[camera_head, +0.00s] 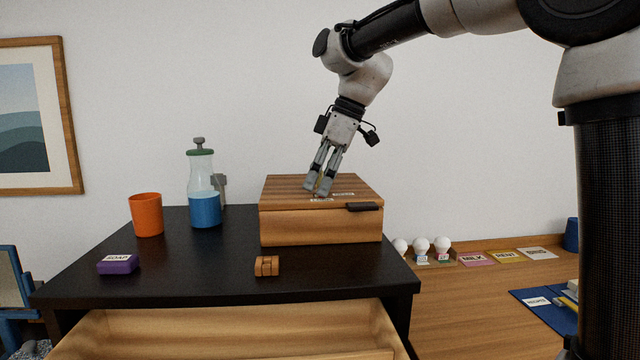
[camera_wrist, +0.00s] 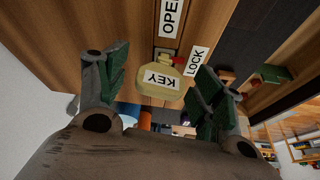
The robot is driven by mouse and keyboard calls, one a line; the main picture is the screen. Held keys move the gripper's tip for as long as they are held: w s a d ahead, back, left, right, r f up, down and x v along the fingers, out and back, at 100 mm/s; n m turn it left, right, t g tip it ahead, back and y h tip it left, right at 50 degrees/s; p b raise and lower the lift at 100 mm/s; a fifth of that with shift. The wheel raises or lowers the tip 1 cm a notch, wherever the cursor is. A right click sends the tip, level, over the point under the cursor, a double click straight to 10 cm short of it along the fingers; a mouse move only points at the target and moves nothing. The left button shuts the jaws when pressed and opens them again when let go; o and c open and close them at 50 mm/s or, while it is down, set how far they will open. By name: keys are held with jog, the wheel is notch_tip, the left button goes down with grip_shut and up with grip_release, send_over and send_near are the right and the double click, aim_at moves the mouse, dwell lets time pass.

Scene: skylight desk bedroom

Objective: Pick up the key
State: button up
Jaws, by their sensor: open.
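The key shows in the wrist view as a pale yellow rounded piece (camera_wrist: 152,92) with a white KEY label. It is at the wooden box's lid, beside the OPEN and LOCK labels, with a small red part near it. My gripper (camera_head: 317,189) points down at the top of the wooden box (camera_head: 320,228) in the head view. Its fingers are open, one on each side of the key in the wrist view (camera_wrist: 160,72). I see a gap on both sides of the key. The key is mostly hidden by the fingers in the head view.
An open drawer (camera_head: 230,335) juts out below. White bulbs (camera_head: 421,244) stand right of the box.

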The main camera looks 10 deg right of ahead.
jog(key=c, duration=1)
jog(key=shift+o, duration=0.2)
jog(key=shift+r, duration=0.1)
